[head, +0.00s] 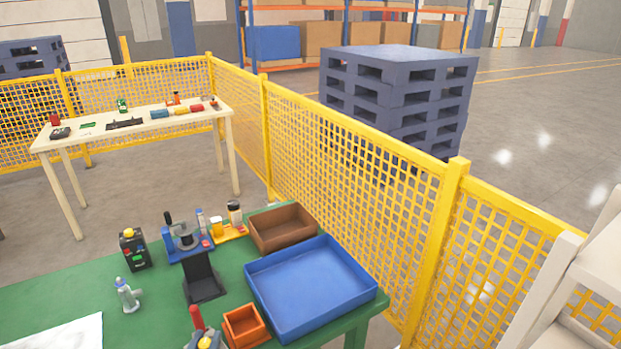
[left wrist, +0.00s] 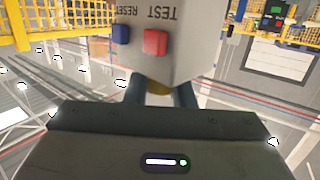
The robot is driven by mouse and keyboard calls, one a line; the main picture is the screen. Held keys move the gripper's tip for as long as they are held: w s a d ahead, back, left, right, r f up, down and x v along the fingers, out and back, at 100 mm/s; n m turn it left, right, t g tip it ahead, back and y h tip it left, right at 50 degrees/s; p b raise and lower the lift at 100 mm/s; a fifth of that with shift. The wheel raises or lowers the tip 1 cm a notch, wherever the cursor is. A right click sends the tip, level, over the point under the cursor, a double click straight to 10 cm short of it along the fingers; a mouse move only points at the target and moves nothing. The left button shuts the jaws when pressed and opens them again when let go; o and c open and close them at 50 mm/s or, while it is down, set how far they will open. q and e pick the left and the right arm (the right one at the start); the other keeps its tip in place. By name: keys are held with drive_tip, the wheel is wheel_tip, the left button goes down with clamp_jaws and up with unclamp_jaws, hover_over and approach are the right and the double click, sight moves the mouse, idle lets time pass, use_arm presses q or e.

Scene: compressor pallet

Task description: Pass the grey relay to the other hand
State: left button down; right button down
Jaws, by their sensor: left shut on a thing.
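The grey relay (left wrist: 205,55) fills the top middle of the left wrist view. It has a blue button and a red button, with the words TEST and RESET upside down. My left gripper (left wrist: 160,92) is shut on it, with dark fingers at its near edge and a bit of yellow showing between them. The far part of the relay is cut off by the frame. I cannot make out the relay or either gripper in the head view. My right gripper is in neither view.
A green table (head: 60,292) holds a blue tray (head: 318,325), a brown tray (head: 305,238), an orange bin (head: 262,335), a black stand (head: 205,290) and a black box with a yellow button (head: 135,258). A yellow mesh fence (head: 340,170) stands behind.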

use_arm(q)
drive_tip(key=shift+d, duration=0.1)
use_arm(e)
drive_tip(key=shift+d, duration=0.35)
